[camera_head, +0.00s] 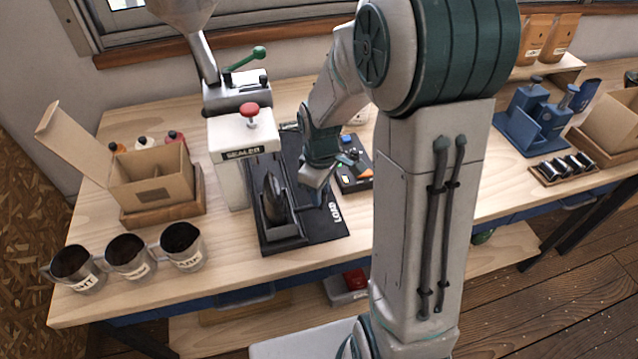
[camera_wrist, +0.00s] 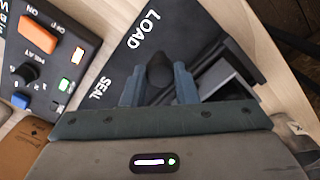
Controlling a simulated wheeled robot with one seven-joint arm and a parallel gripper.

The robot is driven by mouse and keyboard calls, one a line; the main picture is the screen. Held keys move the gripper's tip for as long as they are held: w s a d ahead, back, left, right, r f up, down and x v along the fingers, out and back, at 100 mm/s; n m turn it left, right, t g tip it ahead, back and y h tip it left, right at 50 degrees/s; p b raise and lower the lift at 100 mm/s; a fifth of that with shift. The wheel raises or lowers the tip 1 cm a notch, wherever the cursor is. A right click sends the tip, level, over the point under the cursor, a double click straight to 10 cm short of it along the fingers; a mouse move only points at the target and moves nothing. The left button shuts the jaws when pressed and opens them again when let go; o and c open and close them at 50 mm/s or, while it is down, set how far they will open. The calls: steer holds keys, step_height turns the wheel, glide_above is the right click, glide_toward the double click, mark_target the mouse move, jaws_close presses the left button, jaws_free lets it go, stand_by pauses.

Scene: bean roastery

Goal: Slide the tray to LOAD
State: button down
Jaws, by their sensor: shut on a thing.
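The dark tray (camera_head: 285,244) sits on a black base plate (camera_head: 330,232) in front of the white sealer (camera_head: 228,168). A dark pouch-like thing (camera_head: 274,200) stands in it. The tray's front end lies near the plate's front edge, level with the white LOAD label (camera_head: 335,212). In the wrist view, my gripper (camera_wrist: 158,90) is shut on a dark round knob (camera_wrist: 159,70). The tray frame (camera_wrist: 222,80) is just right of it. The LOAD label (camera_wrist: 143,29) is above and the SEAL label (camera_wrist: 100,87) left. In the head view my gripper (camera_head: 322,190) is right of the tray; its grip is hidden.
A control box (camera_head: 352,178) with switches is right of the plate. Several metal cups (camera_head: 128,258) and an open cardboard box (camera_head: 150,188) stand on the left. A blue rack (camera_head: 535,125) is at the right. A red-knobbed press head (camera_head: 249,112) tops the sealer.

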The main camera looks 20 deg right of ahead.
steer(key=shift+s, duration=0.4)
steer(key=c, duration=1.1)
jaws_free()
steer(key=shift+s, duration=0.15)
steer(key=shift+r, duration=0.1)
steer(key=shift+r, duration=0.2)
step_height(320, 180, up, 13)
steer(key=shift+r+b, duration=0.15)
steer(key=shift+b, duration=0.15)
